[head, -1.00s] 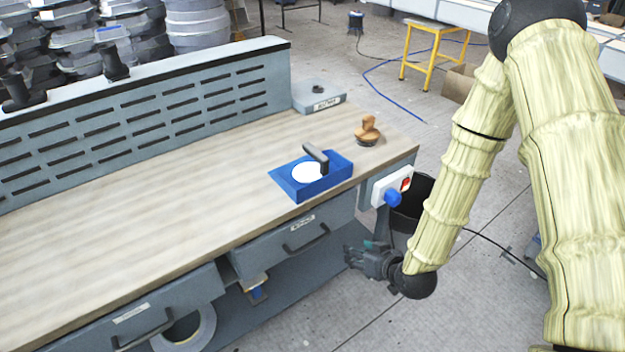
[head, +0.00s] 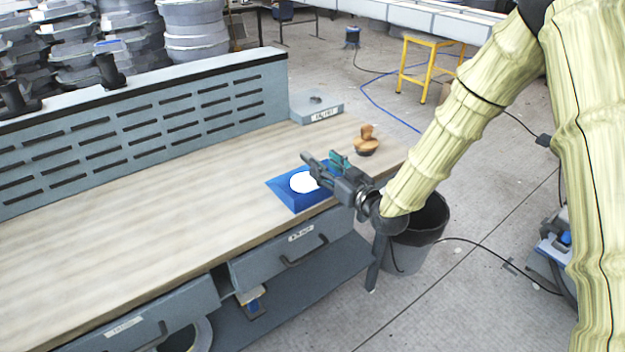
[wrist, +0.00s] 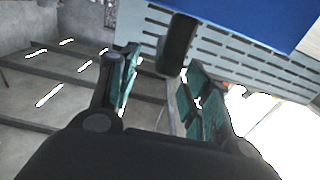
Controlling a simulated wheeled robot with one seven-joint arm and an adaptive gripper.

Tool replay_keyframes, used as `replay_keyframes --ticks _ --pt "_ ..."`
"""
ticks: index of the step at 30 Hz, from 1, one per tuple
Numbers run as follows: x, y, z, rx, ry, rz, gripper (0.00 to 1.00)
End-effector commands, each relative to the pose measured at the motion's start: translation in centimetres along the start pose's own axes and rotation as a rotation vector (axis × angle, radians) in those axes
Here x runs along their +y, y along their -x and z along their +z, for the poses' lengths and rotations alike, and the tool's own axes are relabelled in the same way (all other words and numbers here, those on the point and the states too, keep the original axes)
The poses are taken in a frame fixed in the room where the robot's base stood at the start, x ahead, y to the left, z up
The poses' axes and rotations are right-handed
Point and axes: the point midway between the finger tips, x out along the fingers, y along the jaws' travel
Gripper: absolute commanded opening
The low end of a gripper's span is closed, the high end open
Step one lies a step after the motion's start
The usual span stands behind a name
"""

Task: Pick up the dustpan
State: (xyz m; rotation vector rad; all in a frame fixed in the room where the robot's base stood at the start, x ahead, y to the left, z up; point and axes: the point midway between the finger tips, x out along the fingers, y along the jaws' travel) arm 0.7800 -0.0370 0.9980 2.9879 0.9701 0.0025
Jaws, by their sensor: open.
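The blue dustpan (head: 284,197) lies near the front edge of the wooden workbench, with a white round patch or disc on it. My gripper (head: 322,160) hangs over its right side and hides its black handle in the head view. In the wrist view, the dark handle (wrist: 177,45) shows between and just past the fingertips of my gripper (wrist: 163,62). The blue pan (wrist: 250,18) fills the upper right there. The fingers are apart, and I see no grip on the handle.
A wooden-handled brush or stamp (head: 366,140) stands on the bench behind my gripper. A grey box (head: 316,107) sits at the bench's far corner. A dark bucket (head: 410,250) stands on the floor below my wrist. The bench top to the left is clear.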

Motion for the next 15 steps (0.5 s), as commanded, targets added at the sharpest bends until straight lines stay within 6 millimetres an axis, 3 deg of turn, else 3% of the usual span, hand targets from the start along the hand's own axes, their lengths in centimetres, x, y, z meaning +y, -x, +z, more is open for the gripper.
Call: replay_keyframes --ticks 5,15 --pt "-0.1 -0.9 0.1 -0.002 0.000 -0.001 0.48" --pt "-0.4 -4.8 0.8 -0.002 0.000 -0.001 0.48"
